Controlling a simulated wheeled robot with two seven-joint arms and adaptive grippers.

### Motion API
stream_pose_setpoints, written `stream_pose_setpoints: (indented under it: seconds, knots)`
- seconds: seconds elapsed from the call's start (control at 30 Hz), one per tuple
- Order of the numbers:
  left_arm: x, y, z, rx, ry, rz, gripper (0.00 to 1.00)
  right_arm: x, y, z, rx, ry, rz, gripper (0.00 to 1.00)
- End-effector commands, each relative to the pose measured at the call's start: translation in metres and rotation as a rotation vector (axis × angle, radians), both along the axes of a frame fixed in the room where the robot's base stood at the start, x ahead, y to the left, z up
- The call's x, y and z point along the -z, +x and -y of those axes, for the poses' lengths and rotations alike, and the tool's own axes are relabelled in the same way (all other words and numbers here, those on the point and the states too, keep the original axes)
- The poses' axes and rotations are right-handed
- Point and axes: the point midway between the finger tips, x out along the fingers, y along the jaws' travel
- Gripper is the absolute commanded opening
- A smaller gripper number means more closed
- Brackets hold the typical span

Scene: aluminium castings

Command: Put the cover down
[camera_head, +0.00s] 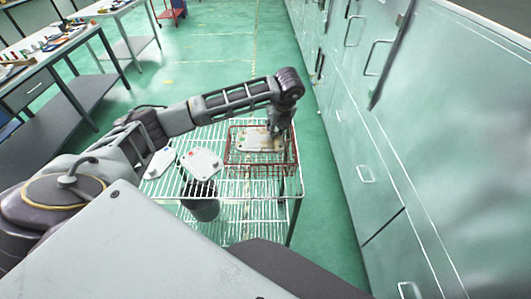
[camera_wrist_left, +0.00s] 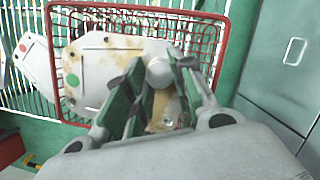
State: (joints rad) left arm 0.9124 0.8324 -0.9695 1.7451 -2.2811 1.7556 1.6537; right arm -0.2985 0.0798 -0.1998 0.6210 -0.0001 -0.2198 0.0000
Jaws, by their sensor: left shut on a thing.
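A pale cast cover (camera_head: 262,140) with brown stains is at the red wire basket (camera_head: 292,160), on the white wire-shelf cart. In the left wrist view, the cover (camera_wrist_left: 100,62) shows a green dot and a round knob. My left gripper (camera_head: 277,128) points down over the cover's right part. In the left wrist view, my left gripper (camera_wrist_left: 158,88) is shut on the cover at its knob. The cover lies within the basket's outline; I cannot tell whether it touches the bottom. My right gripper is not in view.
Two more pale covers lie on the cart's wire top (camera_head: 236,188), left of the basket: one with a red dot (camera_head: 201,163), another (camera_head: 160,163) farther left. A dark bin (camera_head: 201,207) stands below. Grey cabinets (camera_head: 365,140) line the right; workbenches (camera_head: 40,75) stand at far left.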

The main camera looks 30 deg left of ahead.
Motion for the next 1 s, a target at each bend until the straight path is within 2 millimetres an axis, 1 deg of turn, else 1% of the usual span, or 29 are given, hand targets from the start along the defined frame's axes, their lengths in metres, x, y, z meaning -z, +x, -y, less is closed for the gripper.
stream_pose_setpoints:
  seconds: [0.43, 0.57, 0.67, 1.0]
  knots:
    - [-0.001, 0.000, 0.000, 0.000, 0.000, 0.001, 0.00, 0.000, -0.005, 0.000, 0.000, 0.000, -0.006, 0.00]
    - [0.003, 0.000, 0.000, 0.000, 0.001, -0.001, 0.00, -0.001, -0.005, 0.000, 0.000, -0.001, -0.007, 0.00]
    - [0.012, 0.000, 0.000, -0.001, 0.001, -0.002, 0.00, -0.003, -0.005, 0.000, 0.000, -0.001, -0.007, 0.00]
    - [0.054, -0.001, 0.000, -0.001, 0.000, -0.002, 0.00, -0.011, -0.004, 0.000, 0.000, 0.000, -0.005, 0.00]
